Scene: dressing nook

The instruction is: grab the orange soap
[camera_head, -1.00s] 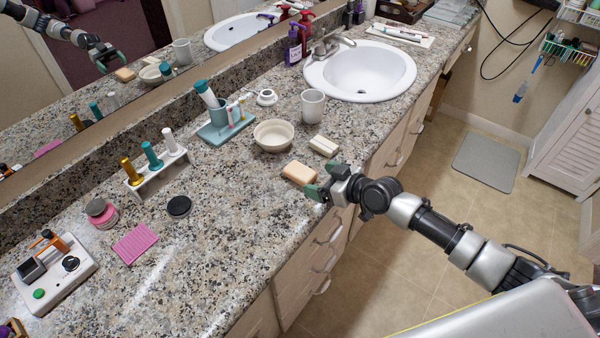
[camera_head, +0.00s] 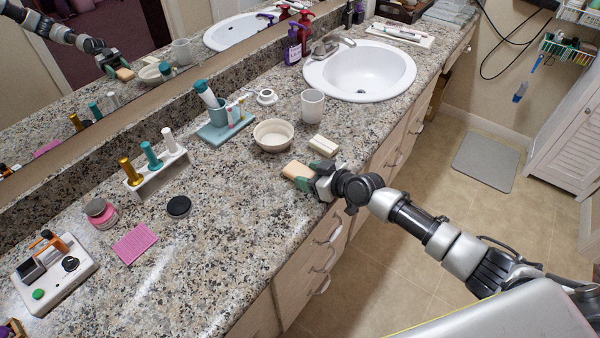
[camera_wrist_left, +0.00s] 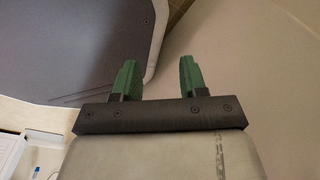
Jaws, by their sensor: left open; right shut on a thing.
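The orange soap (camera_head: 294,169) is a pale orange bar on the granite counter, near its front edge. My right gripper (camera_head: 304,178) reaches in from the right. Its green fingers are shut on the soap's near end, and they hide part of it. The soap appears to be at counter level; I cannot tell whether it is lifted. My left gripper (camera_wrist_left: 154,78) shows in the left wrist view with its green fingers apart and nothing between them. It is not in the head view.
A cream bar (camera_head: 323,145) lies just behind the orange soap. A cream bowl (camera_head: 273,135) and a white cup (camera_head: 312,104) stand nearby, with the sink (camera_head: 360,72) beyond. A mirror (camera_head: 60,70) runs along the back.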

